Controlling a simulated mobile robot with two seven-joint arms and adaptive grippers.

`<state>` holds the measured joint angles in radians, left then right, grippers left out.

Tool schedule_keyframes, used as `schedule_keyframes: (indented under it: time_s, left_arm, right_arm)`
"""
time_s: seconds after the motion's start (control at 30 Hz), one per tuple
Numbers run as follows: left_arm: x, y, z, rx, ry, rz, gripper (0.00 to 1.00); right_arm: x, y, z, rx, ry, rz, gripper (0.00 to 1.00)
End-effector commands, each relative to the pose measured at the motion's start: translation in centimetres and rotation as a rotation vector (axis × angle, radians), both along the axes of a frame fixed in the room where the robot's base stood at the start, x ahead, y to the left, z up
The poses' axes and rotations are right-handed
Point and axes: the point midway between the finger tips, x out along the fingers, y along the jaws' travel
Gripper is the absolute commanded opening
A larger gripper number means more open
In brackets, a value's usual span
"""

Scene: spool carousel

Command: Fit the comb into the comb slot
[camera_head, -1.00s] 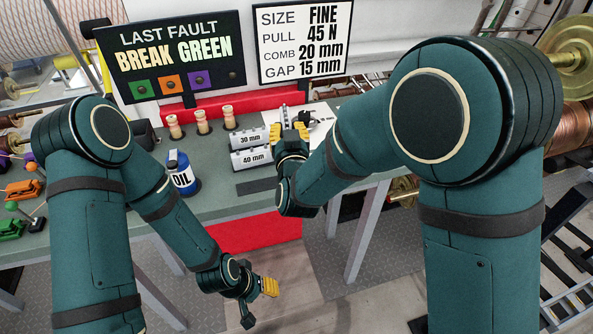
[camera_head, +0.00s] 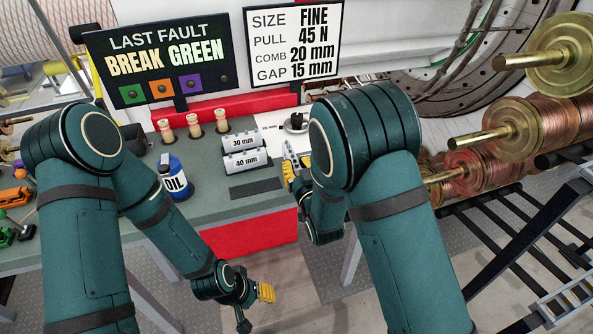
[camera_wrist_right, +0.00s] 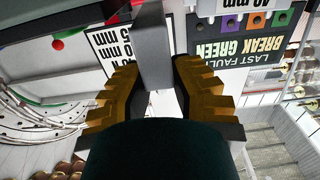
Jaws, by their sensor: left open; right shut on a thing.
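My right gripper (camera_head: 290,174) is over the right end of the bench, its yellow fingers shut on a grey comb (camera_head: 290,152) that points up and away. The held comb also shows in the right wrist view (camera_wrist_right: 152,45) as a plain grey bar between the fingers; no label on it is readable. Two other combs lie on the bench to the left, the 30 mm comb (camera_head: 240,141) and the 40 mm comb (camera_head: 246,161). My left gripper (camera_head: 265,292) is open and empty, low in front of the bench. I cannot identify the comb slot for certain.
A dark flat strip (camera_head: 255,190) lies at the bench's front edge. A blue oil bottle (camera_head: 174,178) and several wooden pegs (camera_head: 194,125) stand on the bench (camera_head: 215,204). A sign (camera_head: 293,42) reads comb 20 mm. Copper spools (camera_head: 515,125) and a black rack are on the right.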

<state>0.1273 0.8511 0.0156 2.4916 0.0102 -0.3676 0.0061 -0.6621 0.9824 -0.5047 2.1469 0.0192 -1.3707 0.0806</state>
Motion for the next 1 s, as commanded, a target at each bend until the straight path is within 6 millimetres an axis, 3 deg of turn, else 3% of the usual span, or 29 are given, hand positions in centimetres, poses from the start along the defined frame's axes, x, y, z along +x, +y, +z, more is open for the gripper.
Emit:
schedule_keyframes:
  time_s: [0.1,0.6,0.63,0.67,1.0]
  left_arm:
    - [0.0,0.0,-0.2,0.000,0.001,0.000,0.49]
    - [-0.2,0.0,-0.8,-0.001,0.005,-0.004,0.49]
    - [-0.2,0.0,-0.7,-0.001,0.005,-0.004,0.49]
    - [-0.2,0.0,-0.7,-0.001,0.005,-0.004,0.49]
    - [-0.2,0.0,-0.5,-0.001,0.004,-0.003,0.49]
  right_arm:
    - [0.0,0.0,-1.3,0.000,-0.002,0.000,0.00]
    - [0.0,0.0,-1.9,0.001,-0.003,0.000,0.00]
    - [0.0,0.0,-1.8,0.000,-0.001,0.000,0.31]
    - [0.0,0.0,-1.8,0.000,-0.001,0.000,0.41]
    - [0.0,0.0,-1.7,0.000,-0.001,0.000,0.44]
